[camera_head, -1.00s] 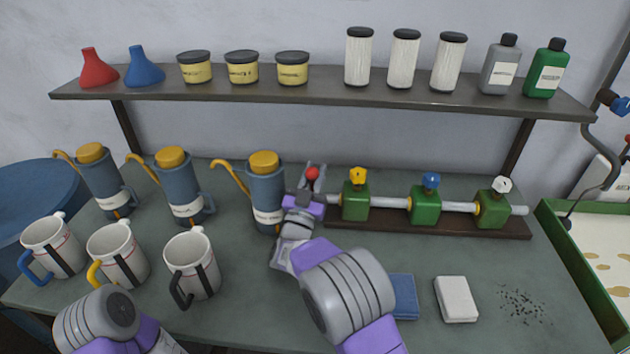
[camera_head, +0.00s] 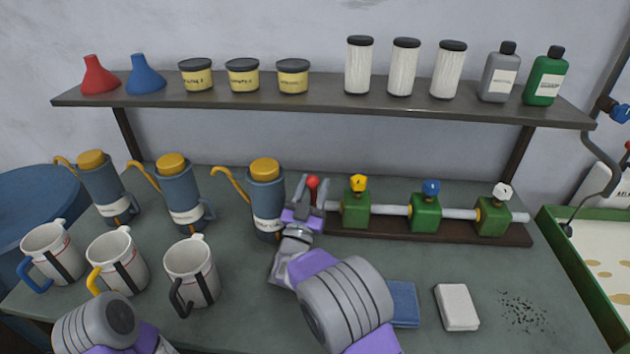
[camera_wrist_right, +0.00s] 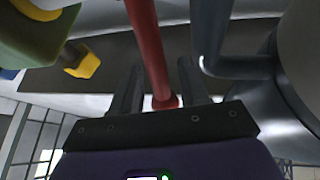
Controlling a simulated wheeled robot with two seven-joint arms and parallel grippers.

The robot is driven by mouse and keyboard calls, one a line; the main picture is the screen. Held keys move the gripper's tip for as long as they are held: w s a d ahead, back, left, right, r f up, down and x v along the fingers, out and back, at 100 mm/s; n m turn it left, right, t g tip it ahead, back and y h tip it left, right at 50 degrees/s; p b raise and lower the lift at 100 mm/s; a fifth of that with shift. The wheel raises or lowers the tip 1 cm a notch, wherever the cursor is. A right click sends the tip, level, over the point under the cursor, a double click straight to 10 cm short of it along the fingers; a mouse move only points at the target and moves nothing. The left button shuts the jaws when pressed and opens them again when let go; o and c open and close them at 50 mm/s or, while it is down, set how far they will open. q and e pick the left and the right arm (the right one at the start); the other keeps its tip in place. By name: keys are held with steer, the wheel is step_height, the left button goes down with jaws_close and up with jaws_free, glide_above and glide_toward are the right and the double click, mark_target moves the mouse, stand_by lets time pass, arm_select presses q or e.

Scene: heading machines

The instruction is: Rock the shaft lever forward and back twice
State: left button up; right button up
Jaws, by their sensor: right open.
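The shaft lever, with a red ball top (camera_head: 313,181), stands at the left end of a pale shaft (camera_head: 395,210) carrying several green blocks. In the right wrist view its red rod (camera_wrist_right: 147,45) runs between my fingers. My right gripper (camera_head: 312,188) is open, with one finger on each side of the lever; small gaps show beside the rod in the wrist view. The lever's lower part is hidden behind the gripper in the head view. My left gripper is out of view; only part of my left arm shows at bottom left.
A blue-grey can (camera_head: 266,200) with a yellow lid stands close left of my right gripper. A green block (camera_head: 356,210) with a yellow knob is close on the right. Mugs stand front left. A blue cloth (camera_head: 404,303) and white block (camera_head: 457,307) lie front right.

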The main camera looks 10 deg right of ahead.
steer(key=s+a+p, duration=0.1)
steer(key=s+a, duration=0.4)
steer(key=s, duration=0.5)
steer(key=shift+s+a, duration=0.15)
steer(key=shift+a, duration=0.2)
